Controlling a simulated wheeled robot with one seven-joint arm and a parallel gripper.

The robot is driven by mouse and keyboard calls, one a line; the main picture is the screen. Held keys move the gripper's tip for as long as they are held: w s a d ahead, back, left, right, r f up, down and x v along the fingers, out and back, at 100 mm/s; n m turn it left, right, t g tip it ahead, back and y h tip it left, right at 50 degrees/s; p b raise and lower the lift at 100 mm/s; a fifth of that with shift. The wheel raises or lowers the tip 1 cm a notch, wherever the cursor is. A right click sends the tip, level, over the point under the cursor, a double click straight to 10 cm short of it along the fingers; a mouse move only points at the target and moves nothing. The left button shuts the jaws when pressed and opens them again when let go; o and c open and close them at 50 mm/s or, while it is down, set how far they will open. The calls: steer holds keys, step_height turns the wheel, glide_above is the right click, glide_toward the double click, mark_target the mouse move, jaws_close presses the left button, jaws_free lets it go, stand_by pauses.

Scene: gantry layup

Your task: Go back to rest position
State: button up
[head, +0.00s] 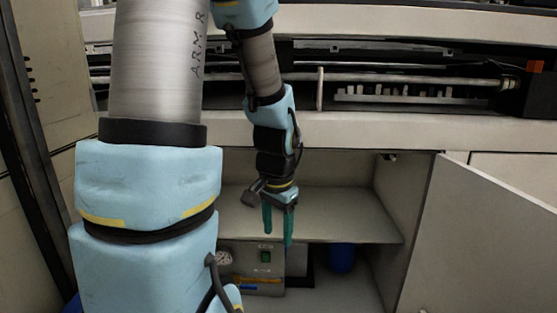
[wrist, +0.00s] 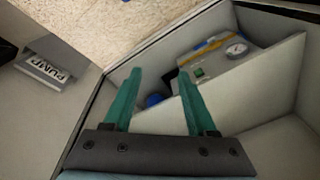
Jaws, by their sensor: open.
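My gripper (head: 278,224) has two green fingers and points downward in front of the open cabinet in the head view. It is open and empty. In the wrist view my gripper (wrist: 158,92) shows its fingers spread apart, with nothing between them but the cabinet interior behind. My arm, in light blue covers, fills the left part of the head view and hides part of the cabinet's left side.
The cabinet shelf (head: 345,228) is bare. Below it are a grey box with a gauge (head: 262,272) and a blue object (head: 341,258). The cabinet door (head: 480,240) stands open at right. A "PUMP" label (wrist: 48,70) shows at left in the wrist view.

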steer(key=s+a+r+n, duration=0.2)
steer(key=a+n, duration=0.4)
step_height(320, 180, up, 22)
steer(key=n+p, duration=0.1)
steer(key=p, duration=2.1)
steer(key=shift+s+a+r+p, duration=0.2)
steer(key=shift+a+r+p, duration=0.05)
steer(key=shift+p, duration=0.1)
steer(key=shift+c, duration=0.2)
